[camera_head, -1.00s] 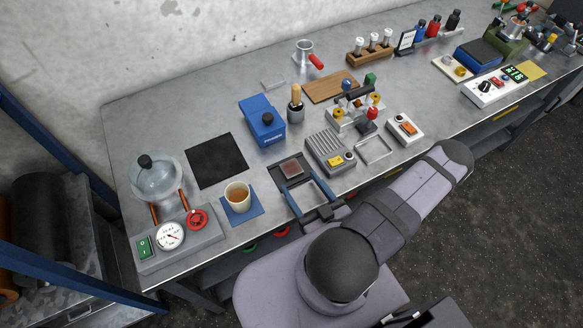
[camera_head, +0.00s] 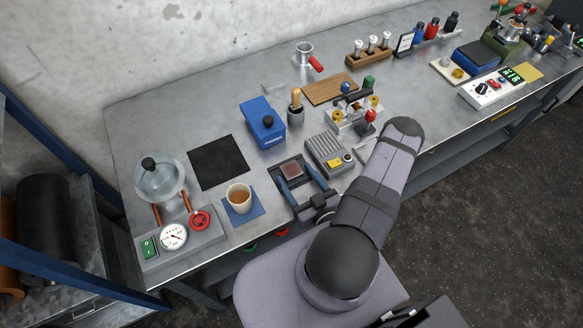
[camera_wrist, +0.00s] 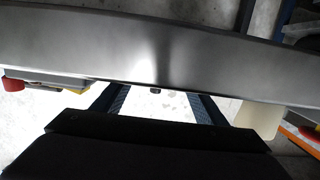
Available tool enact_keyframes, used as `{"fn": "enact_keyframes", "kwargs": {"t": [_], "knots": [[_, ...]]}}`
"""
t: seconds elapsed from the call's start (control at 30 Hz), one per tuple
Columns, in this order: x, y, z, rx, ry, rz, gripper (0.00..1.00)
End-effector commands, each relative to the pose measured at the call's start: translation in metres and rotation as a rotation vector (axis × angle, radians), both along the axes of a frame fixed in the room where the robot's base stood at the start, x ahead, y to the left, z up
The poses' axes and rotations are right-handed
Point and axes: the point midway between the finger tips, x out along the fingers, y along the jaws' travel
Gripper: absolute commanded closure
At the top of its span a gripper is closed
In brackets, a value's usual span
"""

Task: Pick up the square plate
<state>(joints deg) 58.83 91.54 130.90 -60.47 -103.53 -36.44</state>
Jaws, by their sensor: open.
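A small reddish-brown square plate (camera_head: 291,170) lies on a dark base near the bench's front edge in the head view. My gripper (camera_head: 297,180) reaches in from the front with its two blue fingers apart. In the head view the fingers appear on either side of the plate; I cannot tell their height over it. In the wrist view my gripper (camera_wrist: 158,100) shows two spread fingers with nothing clearly held between them. I cannot make out the plate there.
A cup (camera_head: 239,196) on a blue mat stands left of my gripper. A ridged grey device (camera_head: 326,152) with a yellow button is close on the right. A blue box (camera_head: 262,122) stands behind. A black mat (camera_head: 218,162) lies bare at the left.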

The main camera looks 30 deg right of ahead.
Motion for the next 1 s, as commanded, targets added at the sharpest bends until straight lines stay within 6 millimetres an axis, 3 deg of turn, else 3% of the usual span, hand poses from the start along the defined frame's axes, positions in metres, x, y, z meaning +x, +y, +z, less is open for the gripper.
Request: {"fn": "enact_keyframes", "kwargs": {"t": [0.23, 0.57, 0.6, 0.67, 0.83, 1.0], "knots": [[0.014, 0.001, -0.001, -0.001, -0.001, 0.002, 0.34], [0.017, 0.000, -0.002, 0.001, -0.002, -0.001, 0.34], [0.016, 0.000, -0.002, 0.001, -0.002, -0.001, 0.37], [0.016, 0.000, -0.002, 0.001, -0.002, -0.001, 0.51], [0.016, 0.000, -0.002, 0.000, -0.001, -0.001, 0.92], [0.017, 0.000, -0.001, 0.000, -0.004, -0.001, 0.93]]}}
